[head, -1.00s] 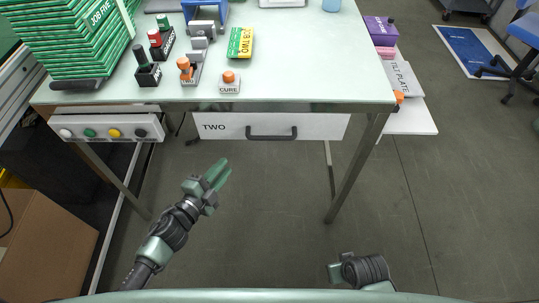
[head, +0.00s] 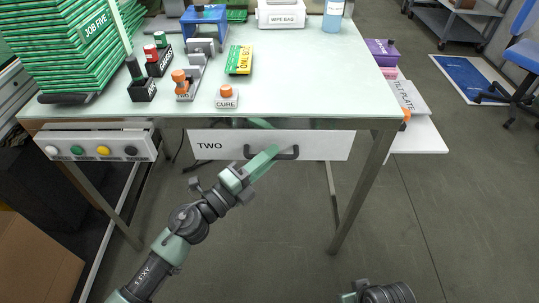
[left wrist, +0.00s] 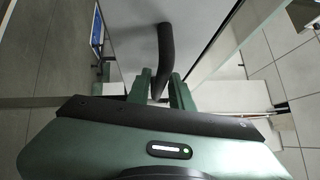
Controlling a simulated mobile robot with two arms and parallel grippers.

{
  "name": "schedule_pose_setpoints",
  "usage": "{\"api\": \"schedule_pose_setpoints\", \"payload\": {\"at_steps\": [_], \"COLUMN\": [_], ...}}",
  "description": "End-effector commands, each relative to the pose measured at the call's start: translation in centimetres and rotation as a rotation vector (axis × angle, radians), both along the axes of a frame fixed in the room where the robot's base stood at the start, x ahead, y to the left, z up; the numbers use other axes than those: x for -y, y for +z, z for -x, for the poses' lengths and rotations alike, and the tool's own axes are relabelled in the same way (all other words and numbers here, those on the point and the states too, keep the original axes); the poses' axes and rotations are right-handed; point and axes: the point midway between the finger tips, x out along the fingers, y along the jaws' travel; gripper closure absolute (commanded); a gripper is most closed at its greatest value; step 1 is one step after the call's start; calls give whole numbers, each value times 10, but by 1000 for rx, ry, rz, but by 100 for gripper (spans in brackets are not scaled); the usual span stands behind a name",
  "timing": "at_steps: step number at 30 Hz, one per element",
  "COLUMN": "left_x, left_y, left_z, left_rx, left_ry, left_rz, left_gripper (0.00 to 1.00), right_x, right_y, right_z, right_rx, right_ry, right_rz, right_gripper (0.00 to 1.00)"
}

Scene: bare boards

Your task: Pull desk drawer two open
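Drawer two (head: 325,146) is a white front marked "TWO" under the desk top; it looks pushed in. Its dark bar handle (head: 291,153) is at the middle of the front. My left gripper (head: 266,158) reaches up to the handle from below left. In the left wrist view, the handle (left wrist: 164,45) runs down between the two green fingers (left wrist: 162,88) of my left gripper. The fingers are apart, with the bar between them; I see no firm grip. Part of the handle is hidden behind the gripper in the head view.
The pale desk top (head: 310,100) carries a green stack (head: 65,45), stamps and a yellow-green box (head: 240,60). A panel with coloured buttons (head: 95,147) hangs at left. A desk leg (head: 362,195) stands at right. The floor before the drawer is clear.

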Motion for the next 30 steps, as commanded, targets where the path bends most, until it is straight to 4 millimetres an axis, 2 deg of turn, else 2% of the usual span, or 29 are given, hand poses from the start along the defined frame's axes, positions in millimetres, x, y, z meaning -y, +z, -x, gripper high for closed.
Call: {"api": "schedule_pose_setpoints", "payload": {"at_steps": [9, 12, 30], "left_x": [3, 3, 3], "left_y": [0, 0, -1], "left_z": [-3, -3, -3], "left_rx": [-1, -1, -2], "left_ry": [0, 0, 0], "left_rz": [0, 0, -1], "left_gripper": [78, 100, 100], "right_x": [0, 0, 0], "right_y": [-1, -1, -1], "right_z": [-1, -1, -1], "right_rx": [1, 1, 1], "right_ry": [0, 0, 0], "right_rz": [0, 0, 0], "right_gripper": [64, 64, 64]}}
